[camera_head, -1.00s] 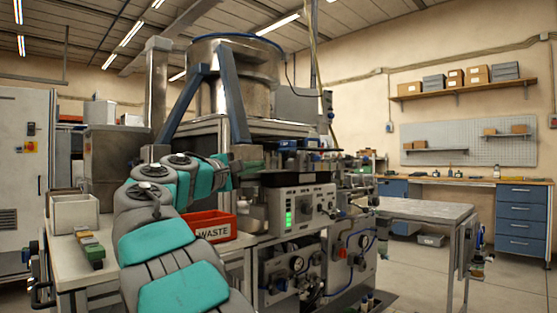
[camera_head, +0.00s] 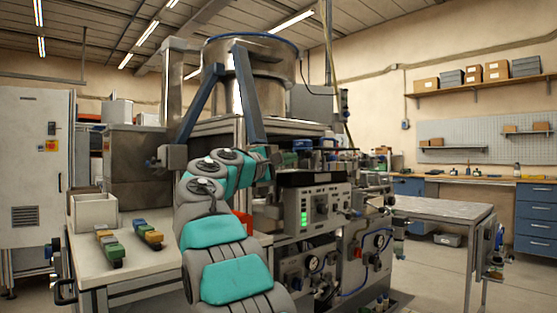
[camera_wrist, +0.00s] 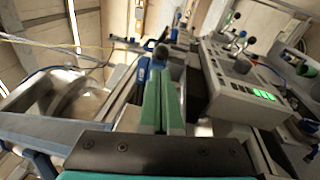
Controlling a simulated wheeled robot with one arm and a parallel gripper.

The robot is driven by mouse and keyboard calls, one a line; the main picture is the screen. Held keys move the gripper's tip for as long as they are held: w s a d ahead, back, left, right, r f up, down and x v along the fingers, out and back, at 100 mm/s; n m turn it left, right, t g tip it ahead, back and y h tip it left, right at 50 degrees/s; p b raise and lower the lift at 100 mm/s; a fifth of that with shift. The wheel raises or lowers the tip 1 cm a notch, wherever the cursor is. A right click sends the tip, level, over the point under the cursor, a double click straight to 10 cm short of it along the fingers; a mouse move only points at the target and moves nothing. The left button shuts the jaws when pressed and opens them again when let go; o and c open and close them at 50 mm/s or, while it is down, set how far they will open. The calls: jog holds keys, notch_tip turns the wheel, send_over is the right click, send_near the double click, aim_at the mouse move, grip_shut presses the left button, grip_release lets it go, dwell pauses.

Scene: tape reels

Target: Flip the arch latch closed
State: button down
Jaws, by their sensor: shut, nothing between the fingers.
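My gripper (camera_wrist: 163,100) shows in the wrist view as two green fingers side by side, shut and empty. A dark round knob (camera_wrist: 162,51) appears just beyond the fingertips, and a blue part (camera_wrist: 143,72) is beside them on the left; I cannot tell whether either is touched. I cannot clearly pick out the arch latch in either view. In the head view my teal and grey arm reaches toward the machine (camera_head: 318,208), and the gripper end is small and partly hidden among the machine's parts.
A control box (camera_wrist: 240,80) with a lit green display stands right of the fingers. A metal bowl (camera_head: 252,80) on blue legs rises above the machine. Colored block pieces (camera_head: 110,245) and a white bin (camera_head: 94,211) are on the left table. A red bin (camera_head: 243,222) is mostly behind my arm.

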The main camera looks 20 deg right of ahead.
aim_at(313, 154)
jog(key=shift+x, duration=1.25)
jog(key=shift+s+d+n+t, duration=0.1)
jog(key=shift+s+n+t, duration=0.2)
jog(key=shift+t, duration=0.2)
jog(key=shift+s+d+n+t+y+b, duration=0.3)
jog(key=shift+n+t+y+b, duration=0.3)
jog(key=shift+t+y, duration=0.25)
